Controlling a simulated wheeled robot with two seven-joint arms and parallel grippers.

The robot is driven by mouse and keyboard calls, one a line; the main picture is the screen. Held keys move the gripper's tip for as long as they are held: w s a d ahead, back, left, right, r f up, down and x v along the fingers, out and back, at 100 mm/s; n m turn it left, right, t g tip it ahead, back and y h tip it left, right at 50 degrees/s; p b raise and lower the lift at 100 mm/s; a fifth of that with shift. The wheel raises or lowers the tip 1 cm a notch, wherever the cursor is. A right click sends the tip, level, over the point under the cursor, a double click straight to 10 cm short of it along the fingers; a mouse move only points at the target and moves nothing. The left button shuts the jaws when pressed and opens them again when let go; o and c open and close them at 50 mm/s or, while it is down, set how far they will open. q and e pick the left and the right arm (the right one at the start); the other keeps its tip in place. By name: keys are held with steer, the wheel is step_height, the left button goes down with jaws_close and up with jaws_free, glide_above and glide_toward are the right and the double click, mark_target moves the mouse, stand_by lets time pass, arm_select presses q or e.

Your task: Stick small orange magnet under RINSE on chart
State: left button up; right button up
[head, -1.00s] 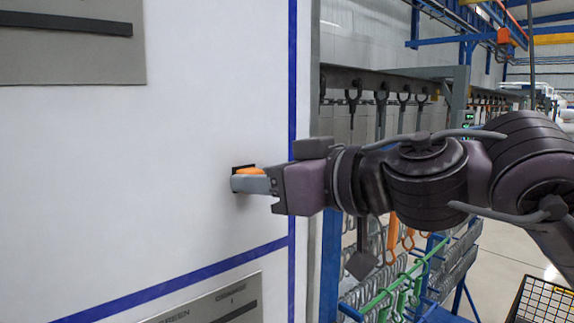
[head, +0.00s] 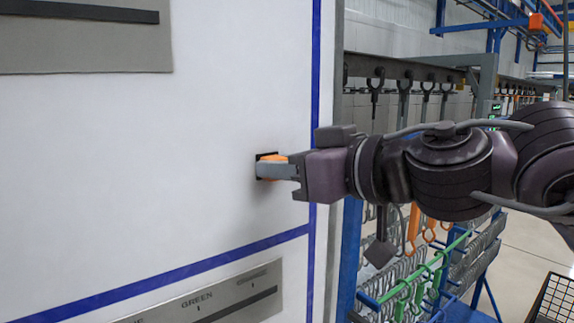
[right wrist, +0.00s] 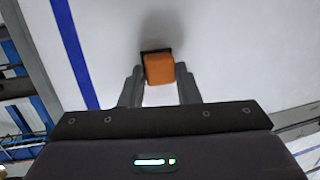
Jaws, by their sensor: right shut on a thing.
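The small orange magnet (head: 272,158) is at the white chart (head: 150,150), left of its vertical blue line. A dark square (head: 265,155) shows behind it, against or very close to the chart face. My right gripper (head: 278,170) reaches in from the right and is shut on the magnet. In the right wrist view the magnet (right wrist: 159,69) sits between the two grey fingers (right wrist: 160,88), with the dark square (right wrist: 146,54) at its far edge. No RINSE label is readable. My left gripper is not in view.
A grey panel with a dark bar (head: 80,35) is at the upper left. A grey strip reading GREEN (head: 215,295) lies below the slanting blue line. Right of the chart are a hook rail (head: 410,70), a blue rack with hooks (head: 410,280) and a wire basket (head: 552,300).

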steer(key=shift+s+d, duration=0.15)
steer(key=shift+s, duration=0.1)
steer(key=shift+c, duration=1)
steer(key=shift+s+d+b, duration=0.15)
steer(key=shift+s+d, duration=0.45)
steer(key=shift+s, duration=0.25)
steer(key=shift+s+d+b, duration=0.2)
steer(key=shift+s+d, duration=0.45)
steer(key=shift+s, duration=0.25)
steer(key=shift+s+d+b, duration=0.15)
steer(key=shift+s+d, duration=0.45)
steer(key=shift+s, duration=0.25)
